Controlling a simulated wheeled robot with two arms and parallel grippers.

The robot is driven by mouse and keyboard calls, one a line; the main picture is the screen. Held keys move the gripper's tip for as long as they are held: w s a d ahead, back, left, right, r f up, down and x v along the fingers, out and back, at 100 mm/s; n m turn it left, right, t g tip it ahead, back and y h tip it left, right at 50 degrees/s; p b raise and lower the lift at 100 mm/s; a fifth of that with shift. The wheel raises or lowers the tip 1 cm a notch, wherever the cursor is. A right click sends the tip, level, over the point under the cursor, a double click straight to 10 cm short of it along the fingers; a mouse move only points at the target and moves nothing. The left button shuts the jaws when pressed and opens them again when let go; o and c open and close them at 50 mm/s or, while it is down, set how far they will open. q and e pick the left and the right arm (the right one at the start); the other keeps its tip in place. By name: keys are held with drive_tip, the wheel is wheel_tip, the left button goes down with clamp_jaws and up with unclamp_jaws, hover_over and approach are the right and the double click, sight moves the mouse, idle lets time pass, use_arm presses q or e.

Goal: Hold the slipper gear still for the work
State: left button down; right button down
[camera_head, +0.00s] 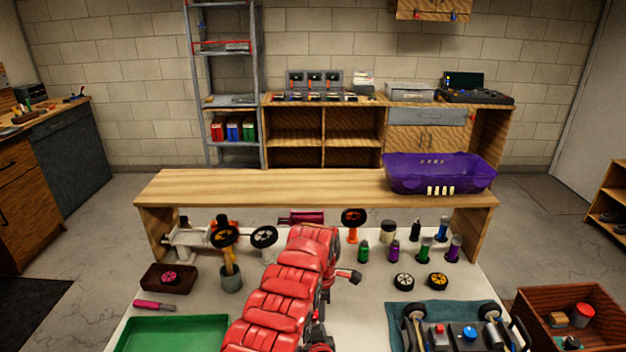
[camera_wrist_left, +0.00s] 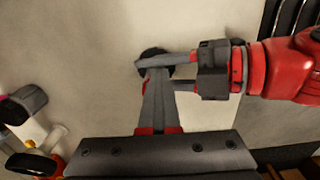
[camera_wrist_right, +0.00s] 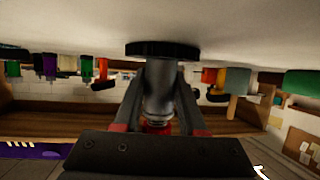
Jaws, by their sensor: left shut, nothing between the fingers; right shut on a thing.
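The slipper gear appears as a black round disc (camera_wrist_left: 157,57) on the pale table top in the left wrist view. It also shows across my fingertips in the right wrist view (camera_wrist_right: 162,49). My right gripper (camera_wrist_right: 160,72) is shut on it, coming in from the right in the left wrist view. My left gripper (camera_wrist_left: 156,76) points down from above, shut and empty, its tips beside the disc; contact is unclear. A grey cylindrical shape with red below shows between the right fingers; I cannot tell what it is. In the head view, my red arm hides much of the area.
A wooden shelf (camera_head: 300,184) spans the table's back and bears a purple bin (camera_head: 425,178). Bottles and wheels stand before it. A green tray (camera_head: 170,335) lies front left, a teal mat (camera_head: 400,315) with parts front right. A wooden crate (camera_head: 560,300) is farther right.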

use_arm(q)
drive_tip(key=shift+w+a, duration=0.15)
drive_tip(key=shift+a, duration=0.2)
use_arm(e)
drive_tip(key=shift+d, duration=0.1)
use_arm(q)
drive_tip(key=shift+d, duration=0.1)
wheel_tip(320, 180, up, 6)
drive_tip(key=shift+s+d, duration=0.2)
drive_tip(key=shift+d, duration=0.1)
idle(0.4)
use_arm(e)
drive_tip(key=shift+c, duration=1.9)
unclamp_jaws()
